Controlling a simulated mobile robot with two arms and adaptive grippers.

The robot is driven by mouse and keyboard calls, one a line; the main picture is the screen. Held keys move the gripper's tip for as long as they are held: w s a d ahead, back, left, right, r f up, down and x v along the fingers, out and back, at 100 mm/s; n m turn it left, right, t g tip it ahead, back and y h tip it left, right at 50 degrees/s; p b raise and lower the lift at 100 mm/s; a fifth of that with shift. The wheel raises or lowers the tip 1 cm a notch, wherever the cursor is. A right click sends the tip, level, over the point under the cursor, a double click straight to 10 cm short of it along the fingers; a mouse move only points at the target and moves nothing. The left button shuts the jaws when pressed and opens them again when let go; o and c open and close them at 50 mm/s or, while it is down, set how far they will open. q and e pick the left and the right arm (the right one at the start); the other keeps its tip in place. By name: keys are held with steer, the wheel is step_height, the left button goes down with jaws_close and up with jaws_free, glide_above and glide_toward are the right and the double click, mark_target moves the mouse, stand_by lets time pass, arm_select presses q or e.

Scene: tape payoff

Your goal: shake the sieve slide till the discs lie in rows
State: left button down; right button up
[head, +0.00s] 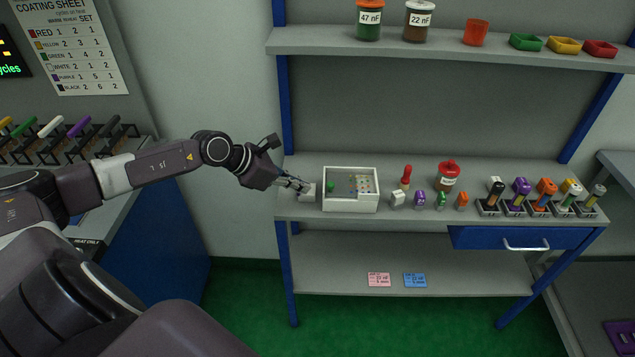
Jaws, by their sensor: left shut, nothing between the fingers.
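The sieve slide appears to be the white open-topped box (350,203) on the bench shelf. Inside it I see a green knob or disc at the left and small, pale and coloured discs toward the right. They are too small to tell how they lie. A small white block (308,195) sits at the box's left side; I cannot tell if it is joined to the box. My left gripper (303,186) is shut at this block, just left of the box. I cannot tell whether it touches the block. My right gripper is not in view.
Right of the box stand a red-handled tool (405,176), a red-lidded jar (448,176), small coloured blocks and a row of holders (488,209). Jars and coloured trays stand on the upper shelf (320,40). A blue drawer (500,238) hangs below the bench.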

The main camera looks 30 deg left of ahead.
mark_target(329, 188)
arm_select(q)
steer(key=w+d, duration=0.1)
steer(key=w+d+f+p, duration=0.1)
steer(key=w, duration=0.1)
steer(key=shift+w+d, duration=0.1)
steer(key=shift+w, duration=0.05)
steer(key=shift+w+d+f+p, duration=0.15)
steer(key=shift+w+d+p, duration=0.05)
steer(key=shift+w+p, duration=0.1)
steer(key=w+d, duration=0.2)
steer(key=d, duration=0.1)
steer(key=w+d, duration=0.1)
steer(key=d, duration=0.1)
steer(key=shift+a, duration=0.1)
stand_by(0.3)
